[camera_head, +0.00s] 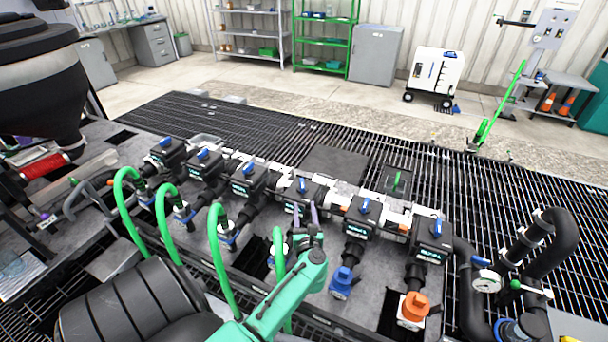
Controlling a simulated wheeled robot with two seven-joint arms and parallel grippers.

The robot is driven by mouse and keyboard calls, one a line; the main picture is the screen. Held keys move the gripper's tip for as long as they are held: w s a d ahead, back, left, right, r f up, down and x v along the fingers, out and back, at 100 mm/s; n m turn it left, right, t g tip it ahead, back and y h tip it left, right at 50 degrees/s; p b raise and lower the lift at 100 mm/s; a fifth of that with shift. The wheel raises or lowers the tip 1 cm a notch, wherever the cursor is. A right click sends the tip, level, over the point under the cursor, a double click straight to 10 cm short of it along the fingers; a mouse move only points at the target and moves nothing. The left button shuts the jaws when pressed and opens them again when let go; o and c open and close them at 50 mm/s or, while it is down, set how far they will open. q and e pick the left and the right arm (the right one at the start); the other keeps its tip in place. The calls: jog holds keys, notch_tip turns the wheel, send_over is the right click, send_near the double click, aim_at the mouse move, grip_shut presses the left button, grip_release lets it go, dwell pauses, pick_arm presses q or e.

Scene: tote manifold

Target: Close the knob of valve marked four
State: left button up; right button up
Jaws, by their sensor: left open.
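A row of several dark valve blocks with blue knobs runs across the manifold. The fourth valve from the left (316,191) has a blue knob (303,185) on top. The labels on the valve faces are too small to read, so I cannot tell which number each bears. My left gripper (305,211), on a green arm, is just in front of that fourth valve. Its two fingers are apart and point up toward the valve, partly covering its front face. Nothing shows between them; I cannot tell whether they touch the valve. My right gripper is not in view.
Green hoses (217,262) arch up in front of the left valves. A blue cap (342,281) and an orange cap (413,306) sit below the right valves. Open floor grating (450,190) lies behind.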

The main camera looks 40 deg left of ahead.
aim_at(303, 189)
pick_arm(q)
jog(key=x, duration=0.5)
jog(key=shift+w+a, duration=0.1)
jog(key=shift+w, duration=0.05)
jog(key=x, duration=0.5)
jog(key=shift+w+f, duration=0.15)
jog(key=shift+f, duration=0.15)
jog(key=shift+a+r, duration=0.1)
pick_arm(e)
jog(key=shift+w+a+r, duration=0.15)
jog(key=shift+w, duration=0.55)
pick_arm(q)
jog(key=shift+c, duration=0.9)
grip_shut()
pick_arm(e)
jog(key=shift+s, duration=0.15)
